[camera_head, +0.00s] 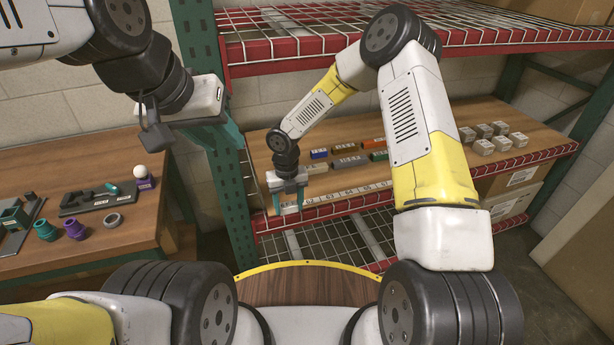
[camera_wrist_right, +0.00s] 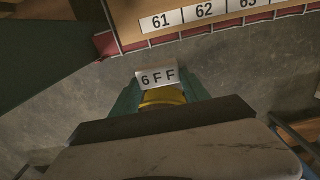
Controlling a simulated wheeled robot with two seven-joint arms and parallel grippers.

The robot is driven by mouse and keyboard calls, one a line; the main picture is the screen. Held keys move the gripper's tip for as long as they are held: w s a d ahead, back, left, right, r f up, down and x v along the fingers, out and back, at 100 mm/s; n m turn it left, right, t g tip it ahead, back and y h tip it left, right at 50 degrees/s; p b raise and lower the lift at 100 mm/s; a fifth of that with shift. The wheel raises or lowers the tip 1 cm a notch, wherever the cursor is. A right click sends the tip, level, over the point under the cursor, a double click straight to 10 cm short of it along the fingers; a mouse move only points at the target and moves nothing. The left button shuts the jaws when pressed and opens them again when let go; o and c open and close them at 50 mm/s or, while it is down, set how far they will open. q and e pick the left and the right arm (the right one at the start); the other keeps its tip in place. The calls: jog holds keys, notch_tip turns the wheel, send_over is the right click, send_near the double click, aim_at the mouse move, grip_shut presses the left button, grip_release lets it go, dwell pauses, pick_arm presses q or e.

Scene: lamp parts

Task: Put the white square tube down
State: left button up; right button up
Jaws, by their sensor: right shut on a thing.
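My right gripper (camera_head: 289,205) is beyond the front edge of the wooden shelf, fingers pointing down. In the right wrist view its teal fingers (camera_wrist_right: 162,97) are shut on a small piece with a white face (camera_wrist_right: 157,77) marked "6FF" and a rounded yellow part (camera_wrist_right: 162,96) below it. I cannot tell whether this is the white square tube; its full shape is hidden. The piece shows over grey floor, apart from the shelf edge.
The wooden shelf (camera_head: 335,185) has a numbered strip along its front and holds several coloured blocks (camera_head: 345,160). Several pale labelled blocks (camera_head: 495,138) stand at its right. A red-edged wire shelf (camera_head: 420,40) is above. A wooden table (camera_head: 90,245) with parts stands left.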

jog(key=shift+s+a, duration=0.1)
jog(key=shift+a, duration=0.5)
jog(key=shift+w, duration=0.25)
send_over(307, 195)
jog(key=shift+s+a+f, duration=0.15)
jog(key=shift+s+f, duration=0.05)
jog(key=shift+f, duration=0.45)
jog(key=shift+w+d+f, duration=0.1)
jog(key=shift+w+f, duration=0.05)
jog(key=shift+f, duration=0.75)
jog(key=shift+w+d+f, duration=0.1)
jog(key=shift+w+f, duration=0.05)
jog(key=shift+f, duration=0.7)
jog(key=shift+f, duration=0.15)
jog(key=o, duration=1.4)
jog(key=shift+r, duration=3.9)
